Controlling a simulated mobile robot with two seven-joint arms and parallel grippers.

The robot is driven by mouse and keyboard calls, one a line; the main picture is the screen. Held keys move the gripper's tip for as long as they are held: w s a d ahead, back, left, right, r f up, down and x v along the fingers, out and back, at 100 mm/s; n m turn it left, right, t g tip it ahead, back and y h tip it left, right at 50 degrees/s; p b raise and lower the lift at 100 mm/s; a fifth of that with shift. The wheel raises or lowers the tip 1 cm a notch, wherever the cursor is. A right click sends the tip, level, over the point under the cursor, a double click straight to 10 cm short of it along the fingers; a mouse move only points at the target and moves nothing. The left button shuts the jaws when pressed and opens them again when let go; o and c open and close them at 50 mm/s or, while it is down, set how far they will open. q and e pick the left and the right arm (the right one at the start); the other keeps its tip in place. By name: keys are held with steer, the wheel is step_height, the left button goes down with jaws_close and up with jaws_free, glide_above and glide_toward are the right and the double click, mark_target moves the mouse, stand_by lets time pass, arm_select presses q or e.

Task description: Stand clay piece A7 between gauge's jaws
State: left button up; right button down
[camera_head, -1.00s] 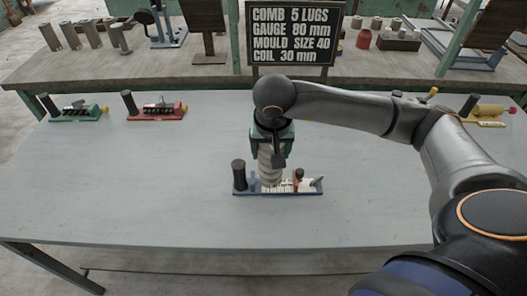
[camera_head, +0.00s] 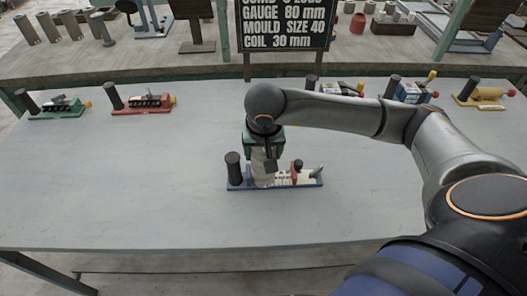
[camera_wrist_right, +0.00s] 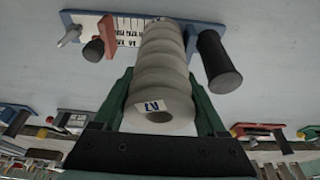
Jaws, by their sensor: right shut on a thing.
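The clay piece A7 (camera_wrist_right: 162,70) is a pale ribbed cylinder with a hole in its end and an "A7" label facing the wrist camera. In the head view it shows (camera_head: 262,174) under my right gripper (camera_head: 263,158), upright or nearly so. The green fingers of the right gripper (camera_wrist_right: 163,85) are shut on it from both sides. The gauge (camera_head: 313,185) has a blue base, a white scale, a black post (camera_head: 233,168) at left and a red slider (camera_head: 296,170) at right. The piece is between post and slider; whether it touches the base is hidden. My left gripper is out of view.
A green tool (camera_head: 55,107) and a red tool (camera_head: 142,103) stand at the table's back left. A blue tool (camera_head: 412,92) and a yellow tool (camera_head: 484,95) stand at the back right. A dark sign (camera_head: 285,25) stands behind. The table around the gauge is clear.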

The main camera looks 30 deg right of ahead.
jaws_free()
steer(key=shift+r, duration=0.35)
steer(key=v, duration=1.1)
steer(key=shift+s+a+r, duration=0.1)
steer(key=shift+s+r, duration=0.05)
steer(key=shift+r, duration=0.1)
